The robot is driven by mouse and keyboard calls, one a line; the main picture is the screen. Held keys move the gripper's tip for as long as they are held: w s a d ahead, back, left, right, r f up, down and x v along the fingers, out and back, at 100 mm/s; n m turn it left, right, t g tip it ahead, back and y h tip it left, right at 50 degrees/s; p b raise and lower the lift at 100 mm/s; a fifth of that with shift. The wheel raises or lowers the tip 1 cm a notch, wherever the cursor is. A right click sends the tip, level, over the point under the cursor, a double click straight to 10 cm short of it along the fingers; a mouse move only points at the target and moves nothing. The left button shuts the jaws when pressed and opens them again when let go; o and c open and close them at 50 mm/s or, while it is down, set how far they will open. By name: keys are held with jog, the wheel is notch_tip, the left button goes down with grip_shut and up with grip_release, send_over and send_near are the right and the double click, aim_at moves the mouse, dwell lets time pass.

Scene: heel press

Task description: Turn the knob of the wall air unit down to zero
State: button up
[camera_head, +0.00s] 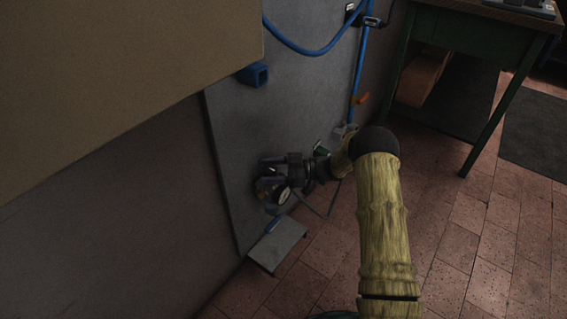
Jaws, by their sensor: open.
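The wall air unit is a small dark fitting low on the grey wall panel, with a round pale gauge (285,197) on it. My gripper (265,171) is at the unit, just above the gauge, with its dark fingers pointing left and apart. The gripper and its shadow cover much of the unit, so I cannot make out the knob or its setting. I cannot tell whether the fingers touch the unit or stand around the knob.
A small grey shelf (277,244) juts out below the unit. A blue hose (359,65) and an orange-handled valve (361,98) are right of it. A blue bracket (254,75) is above. A green-legged table (490,118) stands at right. A large brown board (120,75) fills the upper left.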

jog(key=shift+t, duration=0.4)
jog(key=shift+m+t+h+b, duration=0.3)
jog(key=shift+m+t+b, duration=0.3)
jog(key=shift+m+t, duration=1.3)
jog(key=shift+m+t+h+b, duration=0.55)
jog(key=shift+m+t, duration=0.15)
jog(key=shift+t, duration=0.65)
jog(key=shift+m+t+h+b, duration=0.55)
jog(key=shift+m+t, duration=0.15)
jog(key=shift+t, duration=0.65)
jog(key=shift+a+m+t+h+b, duration=0.1)
jog(key=shift+m+t+h+b, duration=0.8)
jog(key=shift+m+t+h, duration=1.3)
jog(key=shift+s+t, duration=0.15)
jog(key=shift+t, duration=0.15)
jog(key=p+v, duration=0.4)
jog(key=v, duration=1.2)
jog(key=d+r+g+h+p, duration=0.2)
jog(key=d+r+h+p, duration=0.1)
jog(key=r+p, duration=0.8)
jog(key=d+r+m+g+h+p, duration=0.1)
jog(key=d+r+g+h+p, duration=0.2)
jog(key=r+p, duration=0.8)
jog(key=shift+r+g+h+p, duration=0.3)
jog(key=shift+r+h+p, duration=0.1)
jog(key=shift+h, duration=0.4)
